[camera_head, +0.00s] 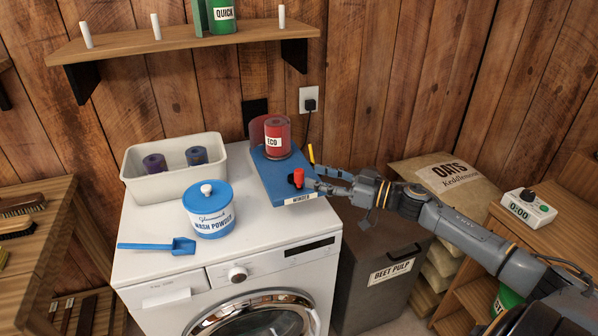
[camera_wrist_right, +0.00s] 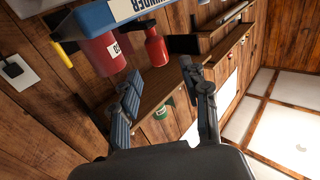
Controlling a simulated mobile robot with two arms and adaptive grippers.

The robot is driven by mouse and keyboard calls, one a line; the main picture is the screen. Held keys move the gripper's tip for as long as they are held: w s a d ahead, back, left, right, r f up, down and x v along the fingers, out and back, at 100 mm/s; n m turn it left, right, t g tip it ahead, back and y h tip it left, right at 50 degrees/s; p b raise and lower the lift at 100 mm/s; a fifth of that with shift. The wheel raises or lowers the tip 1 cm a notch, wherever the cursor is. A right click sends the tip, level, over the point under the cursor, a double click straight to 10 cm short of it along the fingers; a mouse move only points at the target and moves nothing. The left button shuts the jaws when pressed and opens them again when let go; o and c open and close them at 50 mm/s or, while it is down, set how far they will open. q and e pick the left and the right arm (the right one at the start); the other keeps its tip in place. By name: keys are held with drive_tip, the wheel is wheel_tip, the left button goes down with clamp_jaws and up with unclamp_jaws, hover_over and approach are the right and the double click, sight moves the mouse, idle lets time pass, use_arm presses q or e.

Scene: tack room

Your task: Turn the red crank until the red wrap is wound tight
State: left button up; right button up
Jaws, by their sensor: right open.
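The blue winder (camera_head: 272,181) stands on the washing machine. The red wrap roll (camera_head: 277,138), labelled ECO, is at its back; the roll also shows in the right wrist view (camera_wrist_right: 103,56). The red crank handle (camera_head: 298,176) stands upright at the winder's front. In the wrist view, where the scene appears upside down, the handle (camera_wrist_right: 157,50) lies beyond the gap between my fingertips. My right gripper (camera_head: 324,181) is open and empty, just right of the handle; whether it touches cannot be told. My left gripper is out of view.
A blue-lidded wash powder tub (camera_head: 209,212), a blue scoop (camera_head: 160,246) and a cream bin (camera_head: 143,188) with two dark rolls stand left of the winder. A beet pulp bin (camera_head: 378,262) is below my right arm. A shelf (camera_head: 190,39) hangs above.

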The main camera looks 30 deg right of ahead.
sight(299, 170)
drive_tip(key=shift+p+x, duration=0.4)
drive_tip(key=shift+x, duration=2.55)
drive_tip(key=shift+a, duration=0.1)
clamp_jaws()
